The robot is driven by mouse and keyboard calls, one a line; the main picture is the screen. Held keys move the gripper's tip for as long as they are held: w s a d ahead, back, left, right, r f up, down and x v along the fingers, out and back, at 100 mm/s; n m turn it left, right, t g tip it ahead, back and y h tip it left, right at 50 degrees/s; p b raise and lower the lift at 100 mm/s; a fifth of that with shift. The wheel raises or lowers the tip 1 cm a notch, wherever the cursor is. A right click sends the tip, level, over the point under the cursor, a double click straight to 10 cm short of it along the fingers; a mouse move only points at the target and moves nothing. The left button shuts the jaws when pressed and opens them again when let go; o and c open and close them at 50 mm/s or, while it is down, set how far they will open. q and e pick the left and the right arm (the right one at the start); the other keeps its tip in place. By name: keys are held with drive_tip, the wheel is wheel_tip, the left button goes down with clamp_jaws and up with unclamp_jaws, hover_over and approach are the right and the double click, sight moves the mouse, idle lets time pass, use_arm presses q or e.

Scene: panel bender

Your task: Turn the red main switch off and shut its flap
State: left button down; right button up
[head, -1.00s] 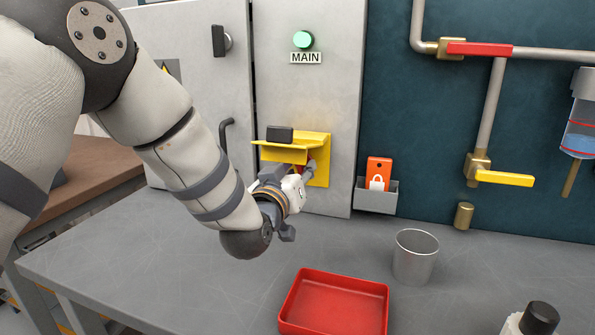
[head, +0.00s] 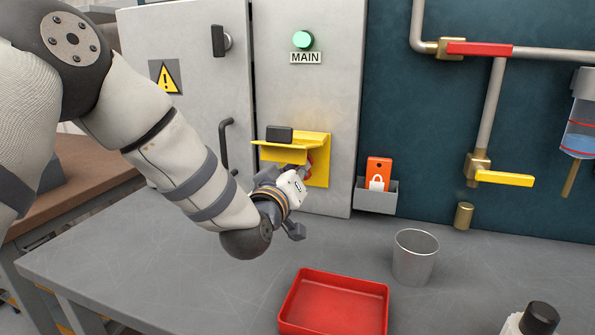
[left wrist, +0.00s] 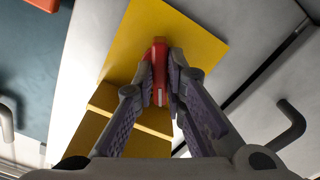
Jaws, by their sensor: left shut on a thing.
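The red main switch (left wrist: 159,58) has a bar-shaped handle on a yellow plate (left wrist: 190,35). My left gripper (left wrist: 160,88) is shut on this handle, one finger on each side. In the head view only a little red of the switch (head: 310,158) shows beside my left gripper (head: 305,173), which reaches in from the lower left. The yellow flap (head: 277,152) stands open, sticking out from the plate above the gripper, with a dark block on top. My right gripper is not in view.
A green lamp (head: 303,40) sits above the MAIN label (head: 305,58). A grey holder (head: 376,196) with an orange lock tag (head: 379,171) is right of the switch. A red tray (head: 335,300) and metal cup (head: 414,257) stand on the bench. A door handle (head: 225,145) is left.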

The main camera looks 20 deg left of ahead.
use_arm(q)
drive_tip(key=n, duration=1.1)
drive_tip(key=shift+d+r, duration=0.1)
drive_tip(key=shift+r, duration=0.05)
drive_tip(key=shift+n, duration=0.5)
drive_tip(key=c, duration=1.6)
unclamp_jaws()
drive_tip(key=shift+c, duration=0.2)
drive_tip(key=shift+s, duration=0.15)
drive_tip(key=s, duration=1.1)
drive_tip(key=shift+s+a, duration=0.2)
drive_tip(key=shift+s, duration=0.2)
